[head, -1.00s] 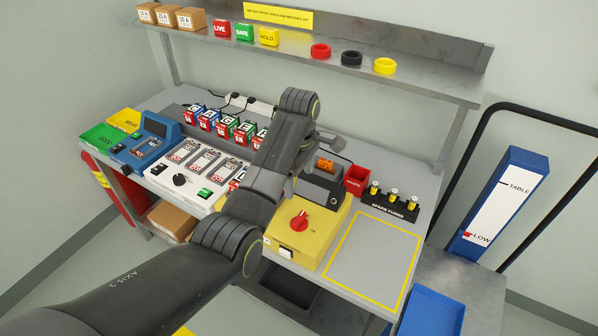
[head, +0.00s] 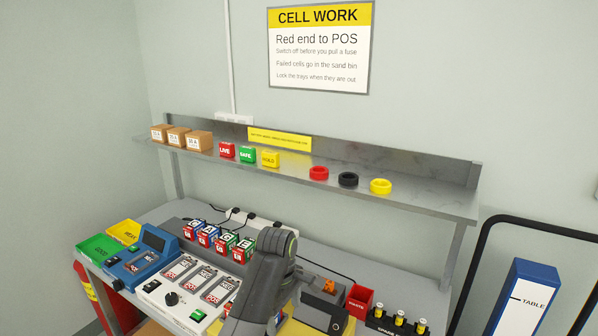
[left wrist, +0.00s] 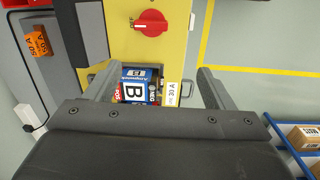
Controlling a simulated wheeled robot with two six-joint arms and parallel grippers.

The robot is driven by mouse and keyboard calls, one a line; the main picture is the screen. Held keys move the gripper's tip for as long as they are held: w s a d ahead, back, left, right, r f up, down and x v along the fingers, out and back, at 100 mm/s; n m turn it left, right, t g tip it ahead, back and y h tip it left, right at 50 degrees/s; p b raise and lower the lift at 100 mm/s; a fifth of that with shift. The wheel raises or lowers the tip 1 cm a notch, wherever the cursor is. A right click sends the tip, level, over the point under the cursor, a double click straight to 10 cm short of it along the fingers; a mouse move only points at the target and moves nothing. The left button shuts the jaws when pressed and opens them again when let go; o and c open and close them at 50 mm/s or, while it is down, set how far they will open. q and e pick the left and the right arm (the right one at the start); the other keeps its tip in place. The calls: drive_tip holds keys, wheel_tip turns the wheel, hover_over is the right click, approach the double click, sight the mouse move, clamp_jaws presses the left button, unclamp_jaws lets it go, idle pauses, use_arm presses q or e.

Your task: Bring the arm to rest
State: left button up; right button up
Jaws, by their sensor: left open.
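My left arm (head: 262,285) comes up from the bottom edge in the head view, in front of the bench; its gripper cannot be made out there. In the left wrist view my left gripper (left wrist: 155,85) is open, its two fingers wide apart. Between them, farther off, a blue cell marked B (left wrist: 133,92) lies in the yellow box (left wrist: 140,45) with the red knob (left wrist: 151,23). The fingers look clear of the cell, and my gripper body hides its lower part. My right gripper is not in view.
The bench holds a row of lettered cells (head: 222,243), a white panel with trays (head: 185,285), a blue tester (head: 140,262), a red bin (head: 359,300) and spare fuses (head: 399,320). A shelf (head: 420,190) runs above. A blue post (head: 525,298) stands at right.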

use_arm(q)
drive_tip(key=s+a+f+m+t, duration=0.2)
drive_tip(key=s+a+f+m, duration=0.2)
drive_tip(key=s+a+f, duration=1.2)
drive_tip(key=s+a+r+m+y, duration=0.1)
drive_tip(key=s+a+r+m, duration=0.1)
drive_tip(key=s+a, duration=0.35)
drive_tip(key=s+a+r+m+t+y, duration=0.1)
drive_tip(key=s+a+r+m, duration=0.15)
drive_tip(key=s, duration=0.65)
drive_tip(key=s+a+r+m, duration=0.2)
drive_tip(key=s+a, duration=0.1)
drive_tip(key=s, duration=0.4)
wheel_tip(320, 180, down, 30)
drive_tip(key=a+g+b, duration=0.1)
drive_tip(key=a+b, duration=0.1)
drive_tip(key=b, duration=0.2)
drive_tip(key=s+d+f+g+b, duration=0.1)
drive_tip(key=s+f+b, duration=0.1)
drive_tip(key=s+f, duration=1.3)
wheel_tip(320, 180, down, 2)
drive_tip(key=shift+s+d+f, duration=0.1)
drive_tip(key=shift+s+d, duration=0.05)
drive_tip(key=shift+d, duration=0.2)
